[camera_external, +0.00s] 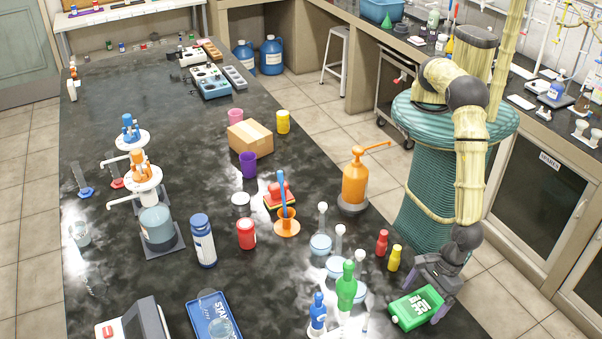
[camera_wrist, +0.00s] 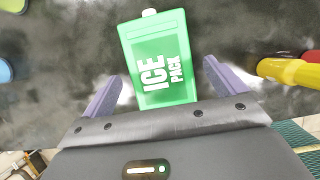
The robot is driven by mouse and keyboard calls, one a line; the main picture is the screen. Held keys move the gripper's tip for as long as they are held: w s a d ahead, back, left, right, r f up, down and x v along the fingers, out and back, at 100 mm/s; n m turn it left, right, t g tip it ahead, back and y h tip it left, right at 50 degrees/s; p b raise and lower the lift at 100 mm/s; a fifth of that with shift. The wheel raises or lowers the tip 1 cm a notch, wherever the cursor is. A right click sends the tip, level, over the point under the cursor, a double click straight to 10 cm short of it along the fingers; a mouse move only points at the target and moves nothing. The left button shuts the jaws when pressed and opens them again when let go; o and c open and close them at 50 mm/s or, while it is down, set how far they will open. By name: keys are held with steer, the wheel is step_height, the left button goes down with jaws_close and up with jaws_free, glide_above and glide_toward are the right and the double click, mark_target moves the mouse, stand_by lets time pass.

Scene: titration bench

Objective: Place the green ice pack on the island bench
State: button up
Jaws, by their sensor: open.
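The green ice pack (camera_external: 416,309), with white "ICE PACK" lettering and a white cap, lies at the front right part of the dark island bench (camera_external: 330,130). My gripper (camera_external: 425,298) is low over it, jaws open. In the wrist view the ice pack (camera_wrist: 158,65) lies between the two spread fingers of my gripper (camera_wrist: 160,72), with a gap on each side and its cap pointing away. The palm hides its near end. I cannot tell exactly how high the fingertips are above the bench.
A yellow bottle (camera_external: 394,258) and a red bottle (camera_external: 382,242) stand close behind the ice pack. A green bottle (camera_external: 346,285) and a blue bottle (camera_external: 318,311) stand to its left. An orange pump dispenser (camera_external: 354,182) stands farther back. The bench's right edge is close.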

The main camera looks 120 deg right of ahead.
steer(key=b+v, duration=0.2)
steer(key=v, duration=0.9)
steer(key=shift+d, duration=0.15)
stand_by(0.4)
steer(key=w+d+r+m+g, duration=0.1)
steer(key=w+d+r+m, duration=0.15)
steer(key=d+m, duration=0.4)
steer(key=w+d+r+m, duration=0.2)
steer(key=d+r+m, duration=0.1)
steer(key=d, duration=0.7)
steer(key=w+d+r+m+g, duration=0.1)
steer(key=w+d+r+m, duration=0.15)
steer(key=d+m, duration=0.4)
steer(key=s+d+r+m, duration=0.1)
steer(key=s+d+m, duration=0.3)
steer(key=d+m, duration=0.2)
steer(key=s+d+r+m, duration=0.2)
steer(key=s+d+m, duration=0.2)
steer(key=d+m, duration=0.3)
steer(key=s+d+r+m, duration=0.2)
steer(key=s+d+m, duration=0.2)
steer(key=d+m, duration=0.3)
steer(key=d, duration=0.5)
steer(key=shift+s+d, duration=0.2)
steer(key=shift+d, duration=0.2)
